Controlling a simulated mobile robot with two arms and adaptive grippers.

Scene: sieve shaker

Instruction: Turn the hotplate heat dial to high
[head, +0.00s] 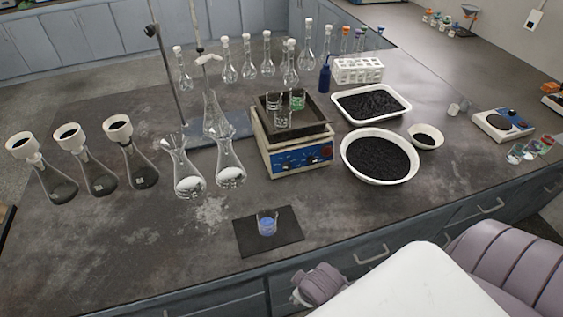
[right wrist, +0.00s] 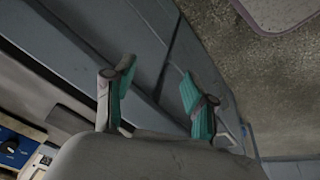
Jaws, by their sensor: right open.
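The hotplate (head: 264,147) is a cream box with a blue front panel (head: 303,158) and small dials, standing mid-bench in the head view. The dials' settings are too small to read. A dark square tray with small beakers sits on top of it. In the right wrist view a blue panel with a black knob (right wrist: 10,145) shows at the lower left edge. My right gripper (right wrist: 157,72) is open and empty, with teal pads apart, over the drawer fronts and floor. My left gripper is not in view.
A blue-filled beaker (head: 267,224) stands on a black mat (head: 246,244) before the hotplate. Two flasks with white powder (head: 230,176) stand close at its left. A white bowl of black grains (head: 413,172) is at its right. The bench front edge is clear.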

